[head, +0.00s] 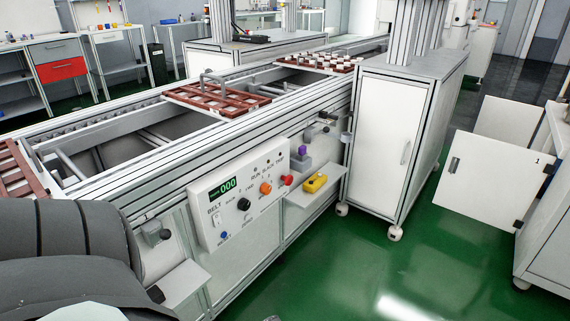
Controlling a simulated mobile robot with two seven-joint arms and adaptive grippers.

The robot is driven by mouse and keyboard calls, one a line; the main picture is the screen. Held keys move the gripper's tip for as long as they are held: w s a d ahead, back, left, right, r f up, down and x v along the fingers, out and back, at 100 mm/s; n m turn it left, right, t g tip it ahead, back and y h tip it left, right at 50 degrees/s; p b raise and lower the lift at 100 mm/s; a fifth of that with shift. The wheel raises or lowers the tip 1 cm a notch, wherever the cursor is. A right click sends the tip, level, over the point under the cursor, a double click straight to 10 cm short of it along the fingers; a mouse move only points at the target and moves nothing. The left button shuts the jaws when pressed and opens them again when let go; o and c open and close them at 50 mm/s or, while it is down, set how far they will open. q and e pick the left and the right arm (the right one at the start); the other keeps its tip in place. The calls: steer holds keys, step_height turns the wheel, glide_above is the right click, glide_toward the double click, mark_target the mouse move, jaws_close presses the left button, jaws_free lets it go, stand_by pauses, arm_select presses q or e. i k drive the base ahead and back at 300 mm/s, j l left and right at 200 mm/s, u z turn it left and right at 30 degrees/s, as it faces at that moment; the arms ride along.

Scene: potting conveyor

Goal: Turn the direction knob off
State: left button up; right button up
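A white control panel (241,195) is mounted on the front side of the conveyor. It carries a green display reading 000, a black knob (244,204), an orange knob (265,188), a red button (287,180), a small blue button (224,236) and a white switch (216,219). The small labels are too blurred to tell which knob is the direction knob, or its setting. Neither of my grippers shows in this view. A dark grey part of my own body fills the lower left corner.
Brown crates (216,98) sit on the conveyor (120,127). A small shelf (312,191) right of the panel holds a yellow item (315,183). A white cabinet (386,130) stands to the right, and an open door (495,185) beyond it. The green floor in front is clear.

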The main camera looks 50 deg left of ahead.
mark_target(243, 204)
steer(key=i+u, duration=0.35)
steer(key=i+l+u, duration=0.7)
steer(key=i, duration=0.15)
steer(key=i+l+u, duration=0.2)
steer(key=u, duration=0.2)
steer(key=i+l+u, duration=0.2)
steer(key=u, duration=0.15)
steer(key=i+l+u, duration=0.1)
steer(key=l+u, duration=0.3)
steer(key=j, duration=0.1)
